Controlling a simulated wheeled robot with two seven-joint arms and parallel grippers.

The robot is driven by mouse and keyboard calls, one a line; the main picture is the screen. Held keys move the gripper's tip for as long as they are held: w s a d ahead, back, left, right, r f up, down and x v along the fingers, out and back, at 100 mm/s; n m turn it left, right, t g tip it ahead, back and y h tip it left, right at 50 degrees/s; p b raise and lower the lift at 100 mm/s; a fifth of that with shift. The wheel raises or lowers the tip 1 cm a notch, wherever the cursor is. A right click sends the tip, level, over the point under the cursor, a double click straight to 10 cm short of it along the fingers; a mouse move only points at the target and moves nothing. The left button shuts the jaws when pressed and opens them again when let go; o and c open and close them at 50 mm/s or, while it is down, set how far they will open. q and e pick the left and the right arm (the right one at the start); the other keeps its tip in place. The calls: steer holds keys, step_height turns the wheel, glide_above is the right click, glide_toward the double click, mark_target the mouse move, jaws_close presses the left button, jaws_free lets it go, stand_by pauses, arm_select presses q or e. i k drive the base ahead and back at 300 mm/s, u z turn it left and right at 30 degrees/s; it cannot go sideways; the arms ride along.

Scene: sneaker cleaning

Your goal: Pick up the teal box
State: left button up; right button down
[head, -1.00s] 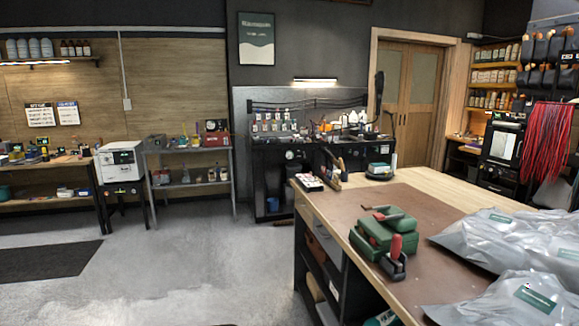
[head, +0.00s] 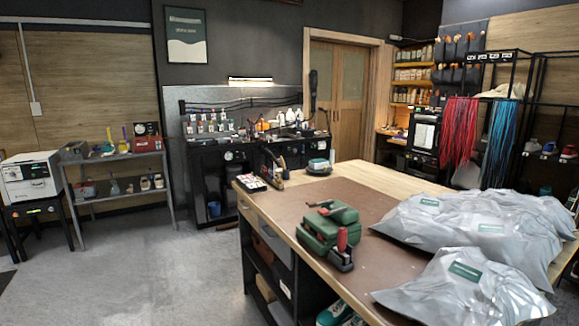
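A dark green, box-like item (head: 322,230) with a red part on top sits on the brown mat of the workbench. A small dark tool with a red handle (head: 342,248) stands against its near right side. A smaller item with a teal top (head: 319,166) lies at the bench's far end. I cannot tell which of these, if either, is the teal box. Neither of my grippers is in view.
The wooden workbench (head: 376,167) has open shelves below, with teal shoes (head: 335,313) low down. Silvery plastic bags (head: 440,240) cover its right side. A small tray of items (head: 250,183) lies at its far left corner. Grey floor (head: 150,270) is clear on the left.

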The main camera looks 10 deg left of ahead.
mark_target(316, 164)
steer(key=u, duration=1.05)
steer(key=i, duration=5.5)
steer(key=z, duration=4.2)
